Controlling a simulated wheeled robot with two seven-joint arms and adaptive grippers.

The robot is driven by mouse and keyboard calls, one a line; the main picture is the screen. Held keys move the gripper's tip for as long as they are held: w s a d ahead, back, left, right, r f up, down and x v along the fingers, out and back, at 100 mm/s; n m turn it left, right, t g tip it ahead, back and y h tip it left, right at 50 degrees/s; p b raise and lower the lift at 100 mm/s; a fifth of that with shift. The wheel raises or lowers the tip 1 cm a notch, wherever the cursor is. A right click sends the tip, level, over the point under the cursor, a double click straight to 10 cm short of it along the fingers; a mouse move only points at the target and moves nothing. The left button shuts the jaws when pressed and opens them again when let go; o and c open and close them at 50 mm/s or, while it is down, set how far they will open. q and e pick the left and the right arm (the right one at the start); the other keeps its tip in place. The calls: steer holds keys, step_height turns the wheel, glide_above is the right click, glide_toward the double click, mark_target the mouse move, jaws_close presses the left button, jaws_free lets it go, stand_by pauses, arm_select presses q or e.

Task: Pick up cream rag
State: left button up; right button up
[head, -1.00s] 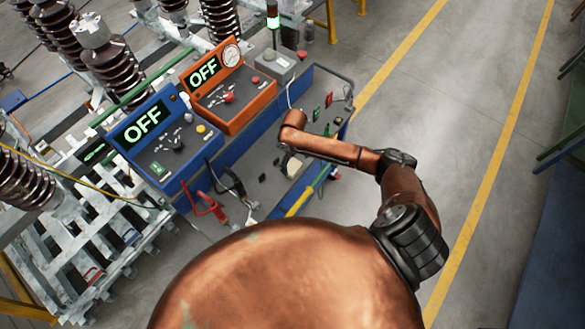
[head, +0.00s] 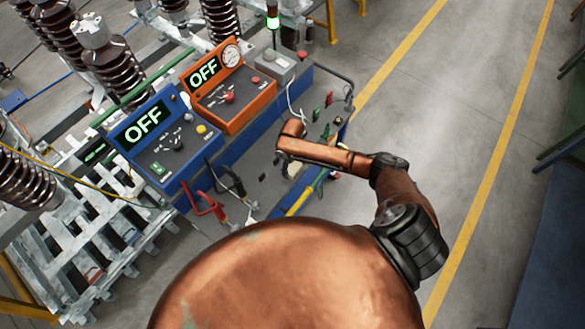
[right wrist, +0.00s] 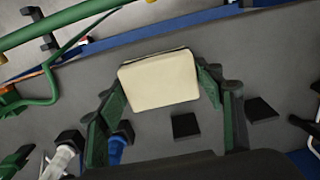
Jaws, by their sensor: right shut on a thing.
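The cream rag (right wrist: 160,82) is a folded, pale, block-like piece in the middle of the right wrist view. The green fingers of my right gripper (right wrist: 163,88) are on its left and right sides, shut on it. A grey surface shows behind and below it. In the head view a small part of the cream rag (head: 292,172) shows below my copper right forearm, which hides most of it. My right gripper is mostly hidden there too. My left gripper is in neither view.
On the cart, a blue control box (head: 165,140) and an orange one (head: 228,95) both read OFF. Red clamps (head: 205,205) and cables lie left of my right arm. Dark square pieces (right wrist: 186,125) lie near the rag. Open floor is to the right.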

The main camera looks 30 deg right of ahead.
steer(key=c, duration=0.4)
steer(key=shift+r, duration=0.1)
steer(key=shift+r, duration=0.65)
steer(key=s+r, duration=0.1)
steer(key=r, duration=0.1)
steer(key=s+a+r, duration=0.1)
steer(key=r, duration=0.1)
steer(key=s+a+r, duration=0.1)
steer(key=r, duration=0.1)
steer(key=shift+s+a+r, duration=0.15)
steer(key=shift+s+r, duration=0.1)
steer(key=shift+r, duration=0.05)
steer(key=s+a+r, duration=0.5)
steer(key=s, duration=0.3)
steer(key=shift+s, duration=0.2)
steer(key=shift+a, duration=0.1)
